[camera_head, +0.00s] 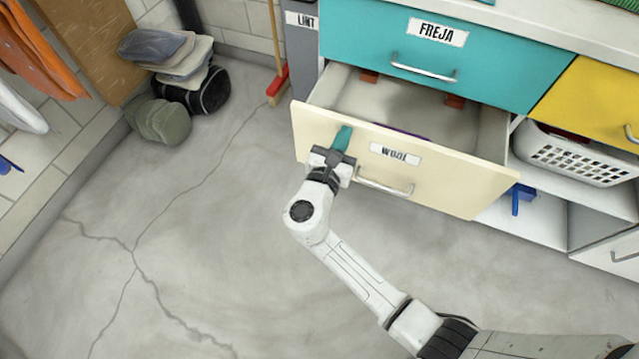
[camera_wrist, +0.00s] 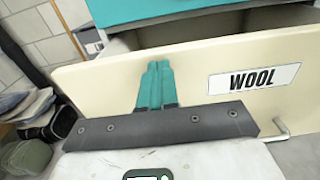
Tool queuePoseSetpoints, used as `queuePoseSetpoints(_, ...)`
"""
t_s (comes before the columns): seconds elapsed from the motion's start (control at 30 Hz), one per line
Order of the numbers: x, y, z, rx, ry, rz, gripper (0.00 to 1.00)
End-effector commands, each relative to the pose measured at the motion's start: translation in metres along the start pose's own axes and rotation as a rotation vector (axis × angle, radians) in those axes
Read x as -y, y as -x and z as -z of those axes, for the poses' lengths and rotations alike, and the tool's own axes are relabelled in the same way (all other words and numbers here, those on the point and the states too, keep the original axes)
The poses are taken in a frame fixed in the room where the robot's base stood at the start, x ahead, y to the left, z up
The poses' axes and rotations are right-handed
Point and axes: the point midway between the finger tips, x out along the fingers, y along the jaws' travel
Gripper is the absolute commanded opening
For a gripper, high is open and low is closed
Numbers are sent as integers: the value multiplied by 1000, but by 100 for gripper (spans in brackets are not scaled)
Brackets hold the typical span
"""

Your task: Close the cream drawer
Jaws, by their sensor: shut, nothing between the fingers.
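The cream drawer (camera_head: 440,187) with the WOOL label stands pulled out below the teal drawer, and its inside shows from above. Its metal handle (camera_head: 384,184) is on the front, right of my gripper. My gripper (camera_head: 343,137) has teal fingers and is at the left part of the drawer front, near its upper edge. In the wrist view the two fingers (camera_wrist: 157,80) are together with nothing between them, in front of the cream front (camera_wrist: 110,90), left of the label (camera_wrist: 254,79). I cannot tell whether the fingertips touch the front.
The teal FREJA drawer (camera_head: 500,62) above is shut. A yellow drawer (camera_head: 597,100) and a white basket (camera_head: 572,155) are at right. A red broom (camera_head: 279,86) and a pile of bags (camera_head: 180,75) stand at left. The floor in front is clear.

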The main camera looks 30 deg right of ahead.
Motion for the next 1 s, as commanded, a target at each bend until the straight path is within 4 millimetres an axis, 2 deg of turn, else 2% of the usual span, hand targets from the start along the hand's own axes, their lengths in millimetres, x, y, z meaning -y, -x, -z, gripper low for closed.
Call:
queuePoseSetpoints(0.03, 0, -16, -1, 2, -2, 5, 0)
queuePoseSetpoints(0.2, 1, -64, 1, 1, -3, 5, 0)
queuePoseSetpoints(0.5, 1, -136, 2, 2, -2, 5, 0)
queuePoseSetpoints(0.73, 1, -169, 2, 1, -1, 3, 0)
queuePoseSetpoints(1.0, 0, -183, 0, 0, -1, 0, 0)
